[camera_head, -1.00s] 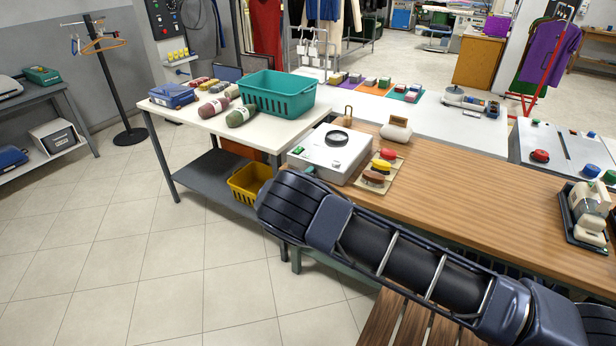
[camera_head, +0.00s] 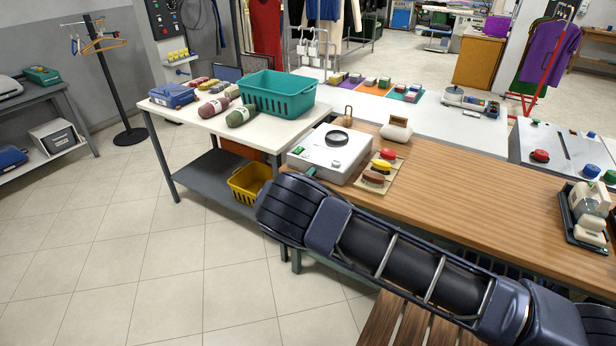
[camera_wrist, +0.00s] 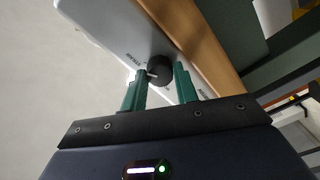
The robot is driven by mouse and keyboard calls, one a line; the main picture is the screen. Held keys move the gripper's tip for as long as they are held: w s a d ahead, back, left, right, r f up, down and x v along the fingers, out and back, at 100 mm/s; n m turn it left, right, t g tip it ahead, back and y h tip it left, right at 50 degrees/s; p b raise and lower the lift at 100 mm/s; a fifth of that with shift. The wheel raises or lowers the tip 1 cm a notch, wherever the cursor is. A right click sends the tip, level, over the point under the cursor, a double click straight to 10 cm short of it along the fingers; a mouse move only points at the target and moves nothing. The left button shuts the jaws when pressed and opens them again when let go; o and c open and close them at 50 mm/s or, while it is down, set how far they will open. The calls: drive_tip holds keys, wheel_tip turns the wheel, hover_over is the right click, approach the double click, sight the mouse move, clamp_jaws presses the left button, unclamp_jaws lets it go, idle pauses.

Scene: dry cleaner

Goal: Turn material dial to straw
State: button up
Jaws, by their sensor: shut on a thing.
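The material dial (camera_wrist: 159,68) is a round black knob with a white pointer mark, on the front face of the white box (camera_wrist: 120,28). In the wrist view the mark points left, toward small dark lettering too blurred to read surely. My gripper (camera_wrist: 160,78) has green fingers, one on each side of the dial, and is shut on it. In the head view the white box (camera_head: 325,158) sits on the wooden counter, with a round black-rimmed top plate. The dial is hidden there; only a bit of my green gripper (camera_head: 311,172) shows at the box's front.
A tray (camera_head: 367,184) with red, yellow and brown pieces stands right of the box on the wooden counter (camera_head: 470,200). A pale cushion-like thing (camera_head: 396,132) lies behind it. A white table with a teal basket (camera_head: 277,94) stands to the left. The counter's middle is clear.

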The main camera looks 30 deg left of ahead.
drive_tip(key=o, duration=1)
drive_tip(key=shift+c, duration=0.2)
